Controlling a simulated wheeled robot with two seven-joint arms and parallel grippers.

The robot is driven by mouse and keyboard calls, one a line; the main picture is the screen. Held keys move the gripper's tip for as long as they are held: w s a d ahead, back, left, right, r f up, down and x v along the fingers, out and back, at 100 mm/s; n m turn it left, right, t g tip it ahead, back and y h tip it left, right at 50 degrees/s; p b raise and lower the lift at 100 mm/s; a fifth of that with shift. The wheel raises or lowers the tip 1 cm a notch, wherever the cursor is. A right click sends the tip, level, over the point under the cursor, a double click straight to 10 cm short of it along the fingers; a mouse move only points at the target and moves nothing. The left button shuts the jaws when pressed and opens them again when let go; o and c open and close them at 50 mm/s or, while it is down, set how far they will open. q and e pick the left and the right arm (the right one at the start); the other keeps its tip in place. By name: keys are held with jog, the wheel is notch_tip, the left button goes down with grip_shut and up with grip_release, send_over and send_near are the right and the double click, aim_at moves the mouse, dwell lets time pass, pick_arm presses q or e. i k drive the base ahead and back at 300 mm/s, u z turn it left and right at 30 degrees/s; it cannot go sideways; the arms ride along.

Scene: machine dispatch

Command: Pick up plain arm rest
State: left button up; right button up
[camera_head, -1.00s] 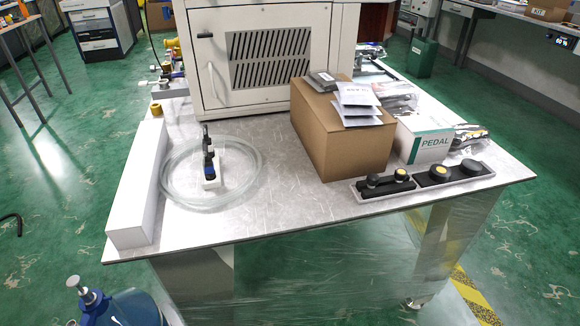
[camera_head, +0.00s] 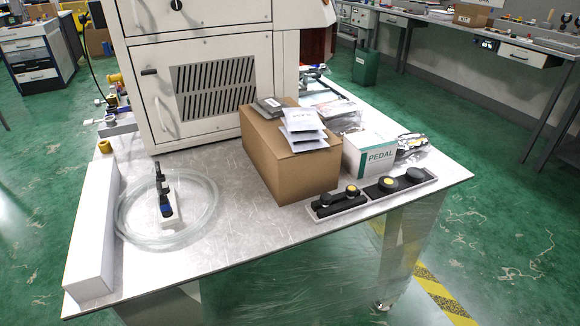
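A shallow grey tray (camera_head: 412,193) lies near the front right edge of the table, holding two black parts side by side. The left black part (camera_head: 334,202) has a raised bar and a yellow-topped knob. The right black part (camera_head: 383,189) is a flatter base with a yellow-topped knob and a larger round black knob. I cannot tell which of them is the plain arm rest. Neither of my grippers is in view.
A brown cardboard box (camera_head: 285,165) with bags on top stands behind the tray, beside a white PEDAL box (camera_head: 368,155). A clear hose coil (camera_head: 207,218) surrounds a small device. A long white box (camera_head: 93,235) lies at the left edge. A machine (camera_head: 200,70) stands behind.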

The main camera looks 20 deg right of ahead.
aim_at(324, 69)
jog(key=z, duration=2.55)
jog(key=i, duration=4.15)
jog(key=u, duration=2.3)
jog(key=i, duration=1.05)
jog(key=u, duration=0.05)
